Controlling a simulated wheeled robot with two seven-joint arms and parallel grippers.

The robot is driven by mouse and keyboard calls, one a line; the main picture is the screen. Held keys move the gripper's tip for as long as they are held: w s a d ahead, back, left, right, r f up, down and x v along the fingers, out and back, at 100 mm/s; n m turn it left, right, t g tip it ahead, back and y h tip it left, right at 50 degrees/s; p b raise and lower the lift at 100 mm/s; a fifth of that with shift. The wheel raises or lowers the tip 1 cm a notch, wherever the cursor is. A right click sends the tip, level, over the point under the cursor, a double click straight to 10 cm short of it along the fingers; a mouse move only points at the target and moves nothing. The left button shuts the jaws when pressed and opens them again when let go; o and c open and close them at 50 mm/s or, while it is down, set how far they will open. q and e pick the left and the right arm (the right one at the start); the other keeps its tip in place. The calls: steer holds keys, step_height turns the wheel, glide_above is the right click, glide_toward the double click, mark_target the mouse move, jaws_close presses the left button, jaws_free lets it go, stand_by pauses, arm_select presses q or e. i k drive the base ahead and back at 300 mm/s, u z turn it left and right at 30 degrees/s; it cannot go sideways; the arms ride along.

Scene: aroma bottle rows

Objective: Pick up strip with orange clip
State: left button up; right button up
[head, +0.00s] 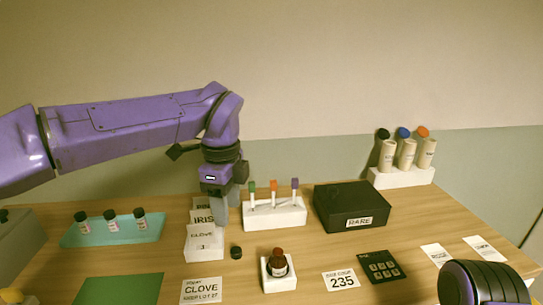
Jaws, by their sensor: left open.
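A strip with an orange clip (274,186) stands upright in the middle of a white holder (275,217). A strip with a green clip (252,187) stands to its left and one with a purple clip (295,183) to its right. My left gripper (228,206) points down just left of the holder, open and empty, by the white card box (204,247). It is apart from the orange-clip strip. Part of my right arm shows at the bottom right; its gripper is out of view.
A black box labelled RARE (350,207) stands right of the holder. A small dark cap (236,252) and a brown bottle in a white stand (278,285) are in front. A teal tray (85,238) with bottles lies left. Capped tubes (407,154) stand at back right.

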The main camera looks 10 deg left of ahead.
mark_target(273, 184)
steer(key=k, duration=1)
steer(key=z, duration=0.05)
